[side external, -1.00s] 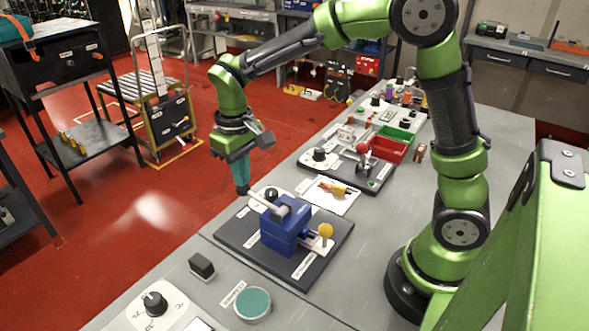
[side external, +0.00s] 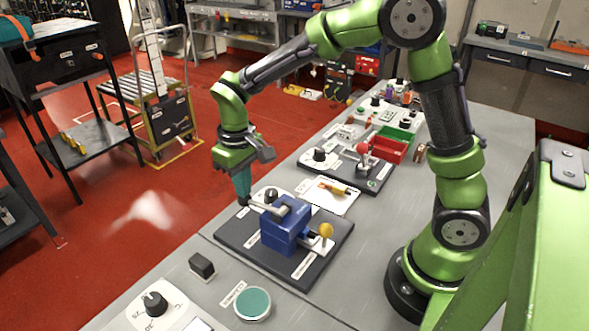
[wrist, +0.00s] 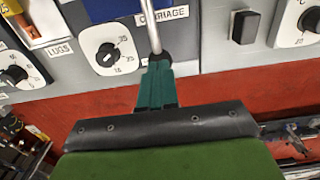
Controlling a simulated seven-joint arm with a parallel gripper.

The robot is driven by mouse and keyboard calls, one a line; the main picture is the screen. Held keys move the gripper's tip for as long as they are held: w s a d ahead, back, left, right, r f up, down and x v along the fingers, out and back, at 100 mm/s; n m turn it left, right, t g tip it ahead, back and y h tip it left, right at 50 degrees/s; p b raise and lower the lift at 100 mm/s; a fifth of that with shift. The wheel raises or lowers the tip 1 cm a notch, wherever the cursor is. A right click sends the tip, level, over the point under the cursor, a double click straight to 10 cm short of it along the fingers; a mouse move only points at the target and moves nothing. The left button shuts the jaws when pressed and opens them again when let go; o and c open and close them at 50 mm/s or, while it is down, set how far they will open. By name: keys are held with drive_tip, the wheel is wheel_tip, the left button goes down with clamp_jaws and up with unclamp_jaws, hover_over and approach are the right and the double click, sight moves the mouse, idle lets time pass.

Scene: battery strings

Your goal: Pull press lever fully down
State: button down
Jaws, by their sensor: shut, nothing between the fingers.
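The press is a blue block (side external: 283,228) on a dark base plate (side external: 232,236), with a yellow ball knob (side external: 326,230) at its right. Its grey lever (side external: 266,208) sticks out to the left, close to level with a slight tilt. My gripper (side external: 244,203) points down at the lever's outer end, its teal fingers shut with nothing between them. In the wrist view the metal lever rod (wrist: 147,28) runs down to the fingertips (wrist: 157,62). The fingertips appear to touch its end, but the exact contact is hidden.
A white dial panel (wrist: 107,45) sits beside the lever. A small black block (side external: 202,265) and a round teal pad (side external: 252,304) lie in front of the plate. A red bin (side external: 391,152) and other stations stand further back. Left of the bench is open red floor.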

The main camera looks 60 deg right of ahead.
drive_tip(key=shift+s+f, duration=0.1)
drive_tip(key=shift+f, duration=0.25)
wheel_tip(320, 180, up, 11)
idle(1.2)
drive_tip(key=shift+r, duration=0.1)
drive_tip(key=s+d+r+m+t+y, duration=0.1)
drive_tip(key=s+d+m+t, duration=0.1)
drive_tip(key=s, duration=0.6)
drive_tip(key=s+d+r+m+t+y, duration=0.1)
drive_tip(key=s+d+m+t, duration=0.1)
drive_tip(key=s+t, duration=0.3)
drive_tip(key=s, duration=0.3)
drive_tip(key=shift+d+r, duration=0.15)
